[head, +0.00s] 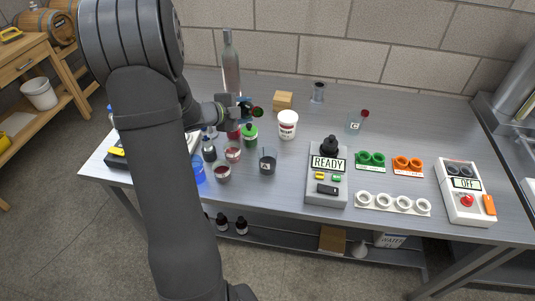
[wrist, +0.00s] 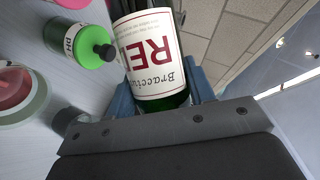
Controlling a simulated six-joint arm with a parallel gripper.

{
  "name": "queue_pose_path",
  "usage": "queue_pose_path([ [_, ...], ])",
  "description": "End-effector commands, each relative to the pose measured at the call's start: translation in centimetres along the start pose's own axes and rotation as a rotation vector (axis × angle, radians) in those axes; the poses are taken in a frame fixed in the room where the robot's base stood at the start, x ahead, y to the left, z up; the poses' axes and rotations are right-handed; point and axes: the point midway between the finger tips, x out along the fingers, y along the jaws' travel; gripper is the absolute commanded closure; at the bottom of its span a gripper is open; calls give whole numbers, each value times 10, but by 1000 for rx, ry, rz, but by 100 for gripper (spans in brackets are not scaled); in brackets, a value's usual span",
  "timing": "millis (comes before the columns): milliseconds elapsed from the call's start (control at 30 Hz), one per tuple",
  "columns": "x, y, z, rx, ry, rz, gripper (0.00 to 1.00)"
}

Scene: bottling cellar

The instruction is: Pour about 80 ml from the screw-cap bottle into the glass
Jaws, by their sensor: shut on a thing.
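My gripper (head: 243,111) is shut on a green glass bottle (wrist: 174,101) with a cream label reading "RE…" in red. The blue fingers (wrist: 203,88) grip it low in the wrist view. In the head view my arm and gripper hide most of the bottle, and its cap or mouth cannot be made out. A glass (wrist: 18,92) with red contents stands left in the wrist view. In the head view, two small vessels with red contents (head: 233,155) (head: 222,173) stand in front of my gripper. I cannot tell which vessel is the task's glass.
A tall bottle (head: 231,66) stands behind. A READY device (head: 326,188) and ring racks (head: 393,205) lie right.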

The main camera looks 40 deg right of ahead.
Motion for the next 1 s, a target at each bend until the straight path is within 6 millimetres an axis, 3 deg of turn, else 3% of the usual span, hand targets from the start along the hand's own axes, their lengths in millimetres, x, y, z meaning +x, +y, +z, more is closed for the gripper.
queue_pose_path([
  [200,-8,-12,-11,-81,22,34,86],
  [1000,-20,-18,-37,-527,157,220,86],
])
